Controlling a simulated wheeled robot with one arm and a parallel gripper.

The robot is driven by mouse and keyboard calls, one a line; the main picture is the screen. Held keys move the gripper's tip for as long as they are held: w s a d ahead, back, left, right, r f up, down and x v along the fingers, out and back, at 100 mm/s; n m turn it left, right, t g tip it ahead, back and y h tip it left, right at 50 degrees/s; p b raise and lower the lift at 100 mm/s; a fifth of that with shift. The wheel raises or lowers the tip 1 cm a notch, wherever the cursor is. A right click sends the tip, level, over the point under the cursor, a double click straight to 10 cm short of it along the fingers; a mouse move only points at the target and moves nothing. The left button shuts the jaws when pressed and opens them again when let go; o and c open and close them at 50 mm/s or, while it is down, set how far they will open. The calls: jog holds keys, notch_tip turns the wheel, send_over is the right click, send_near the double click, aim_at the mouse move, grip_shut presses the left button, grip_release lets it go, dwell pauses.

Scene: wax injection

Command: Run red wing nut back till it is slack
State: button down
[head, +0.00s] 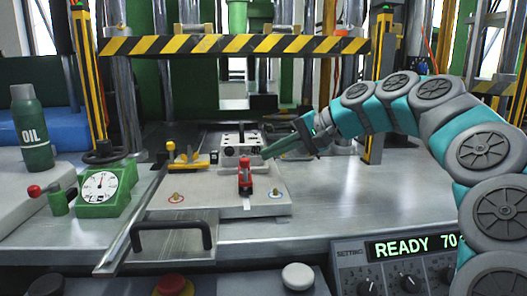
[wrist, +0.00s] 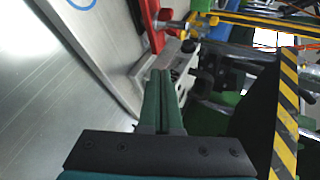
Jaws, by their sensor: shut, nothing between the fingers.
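A small brass wing nut (head: 176,198) stands inside a red ring at the front left of the pale plate (head: 225,207) in the head view. Its exact turn is too small to tell. A second brass wing nut (head: 277,195) stands inside a blue ring at the front right. My gripper (head: 265,154) is shut and empty, above the back right of the plate, well away from the red-ringed nut. Its green fingers (wrist: 160,74) lie together in the wrist view. Part of the blue ring (wrist: 82,3) shows at that view's top edge; I cannot make out the red-ringed nut there.
A red clamp (head: 245,176) stands mid-plate, with a grey block (head: 240,143) behind it. A yellow clamp (head: 188,160) is at the left. A striped bar (head: 235,45) crosses above. A black handle (head: 172,228) is in front, and a gauge (head: 100,187) stands left. The table's right side is clear.

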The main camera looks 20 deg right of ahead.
jog(key=w+d+r, duration=0.1)
jog(key=d+r, duration=0.3)
jog(key=d, duration=0.4)
jog(key=shift+r, duration=0.4)
jog(key=shift+f, duration=0.1)
